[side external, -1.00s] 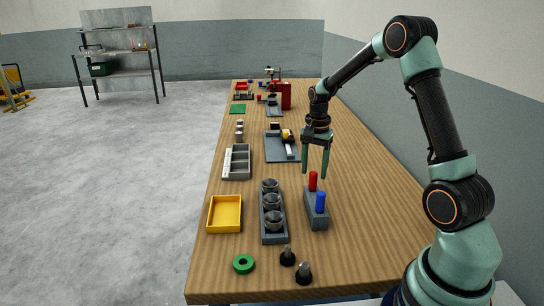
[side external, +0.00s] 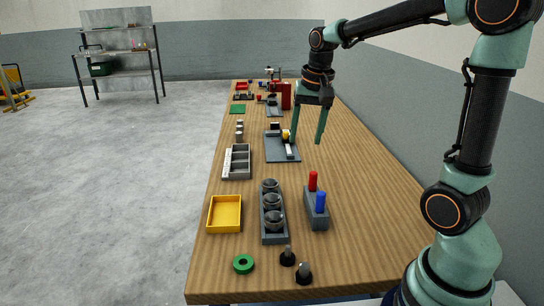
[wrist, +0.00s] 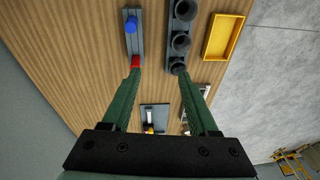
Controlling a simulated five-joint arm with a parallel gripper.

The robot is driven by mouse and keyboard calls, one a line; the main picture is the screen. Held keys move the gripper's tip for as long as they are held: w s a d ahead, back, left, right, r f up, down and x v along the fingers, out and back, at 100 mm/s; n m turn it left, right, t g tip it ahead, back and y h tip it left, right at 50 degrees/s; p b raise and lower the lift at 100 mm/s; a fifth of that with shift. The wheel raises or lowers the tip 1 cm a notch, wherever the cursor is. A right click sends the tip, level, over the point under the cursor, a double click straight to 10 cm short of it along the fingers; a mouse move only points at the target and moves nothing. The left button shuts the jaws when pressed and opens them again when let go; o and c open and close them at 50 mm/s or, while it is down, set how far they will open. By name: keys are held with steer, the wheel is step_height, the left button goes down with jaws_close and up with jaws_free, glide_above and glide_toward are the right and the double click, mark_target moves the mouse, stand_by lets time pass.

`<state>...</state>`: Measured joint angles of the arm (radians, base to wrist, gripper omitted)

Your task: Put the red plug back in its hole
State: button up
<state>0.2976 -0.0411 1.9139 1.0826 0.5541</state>
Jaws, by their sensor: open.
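In the wrist view the red plug (wrist: 135,61) shows near the tip of the left finger, and the blue plug (wrist: 131,25) is farther up. My gripper (side external: 306,138) is open and empty, above the table and beyond the block, clear of both plugs. Its spread fingers also show in the wrist view (wrist: 160,74).
A grey holder with several dark cups (side external: 272,205) stands left of the block, then a yellow tray (side external: 225,229). A green ring (side external: 243,264) and two black knobs (side external: 304,274) lie nearer. A grey plate with parts (side external: 282,147) lies beyond. Table right of the block is bare.

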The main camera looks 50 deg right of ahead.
steer(key=s+a+n+t, duration=0.3)
steer(key=s+a+n, duration=0.5)
steer(key=a, duration=0.3)
steer(key=shift+s+a+r+n+y, duration=0.2)
steer(key=shift+s+n+y, duration=0.15)
steer(key=shift+n, duration=0.55)
